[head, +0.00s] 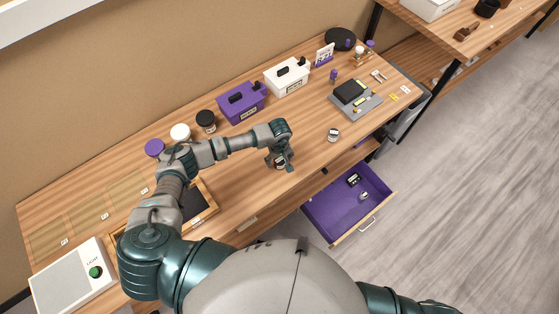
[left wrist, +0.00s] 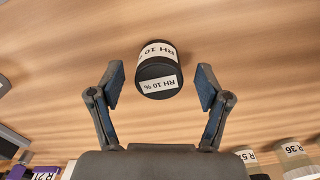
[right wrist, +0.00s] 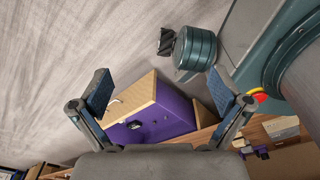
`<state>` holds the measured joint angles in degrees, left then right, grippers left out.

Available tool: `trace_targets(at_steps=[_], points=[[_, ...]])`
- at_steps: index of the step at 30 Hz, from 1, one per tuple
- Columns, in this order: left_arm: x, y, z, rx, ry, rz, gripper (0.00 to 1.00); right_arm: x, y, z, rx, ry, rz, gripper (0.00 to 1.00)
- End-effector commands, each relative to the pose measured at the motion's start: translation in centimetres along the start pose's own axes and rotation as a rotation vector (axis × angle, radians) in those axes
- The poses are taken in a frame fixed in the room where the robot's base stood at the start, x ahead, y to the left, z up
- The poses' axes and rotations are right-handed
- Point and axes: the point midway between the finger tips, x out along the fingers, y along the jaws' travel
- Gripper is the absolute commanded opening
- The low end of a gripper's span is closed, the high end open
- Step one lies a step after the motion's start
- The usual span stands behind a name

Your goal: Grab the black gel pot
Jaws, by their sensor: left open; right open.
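A black pot (left wrist: 157,68) with a white "RH 10 %" label shows in the left wrist view, between and slightly beyond the fingertips of my left gripper (left wrist: 160,80). The gripper is open, with a gap to the pot on each side. In the head view, my left gripper (head: 281,158) is over the front middle of the table and largely hides this pot. My right gripper (right wrist: 160,88) is open and empty, away from the table top, facing the floor and the open drawer.
A purple box (head: 241,103) and a white box (head: 287,77) stand behind. Jars with black (head: 206,118), white (head: 180,132) and purple (head: 155,147) lids stand left of them. A small pot (head: 333,134) stands to the right. A purple drawer (head: 340,207) is open in front.

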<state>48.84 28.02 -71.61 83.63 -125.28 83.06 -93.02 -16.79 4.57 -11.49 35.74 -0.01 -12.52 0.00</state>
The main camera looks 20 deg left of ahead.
Motion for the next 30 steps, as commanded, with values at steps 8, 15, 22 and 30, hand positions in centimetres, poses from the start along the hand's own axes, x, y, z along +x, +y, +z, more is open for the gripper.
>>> trace_targets(at_steps=[8,15,22,30], points=[[1.8,0.1,0.0,0.0,0.001,0.002,0.77,-0.3,-0.1,1.1,-0.001,-0.017,-0.001,1.0],[1.8,0.1,-0.1,0.0,0.001,0.002,0.47,-0.3,-0.1,1.1,0.0,-0.016,-0.001,1.0],[1.8,0.1,-0.1,0.0,0.001,0.002,0.12,-0.3,0.0,0.9,0.0,-0.014,0.0,1.0],[1.5,0.1,-0.1,0.0,0.001,0.002,0.12,-0.2,0.0,0.8,0.0,-0.013,0.0,1.0]])
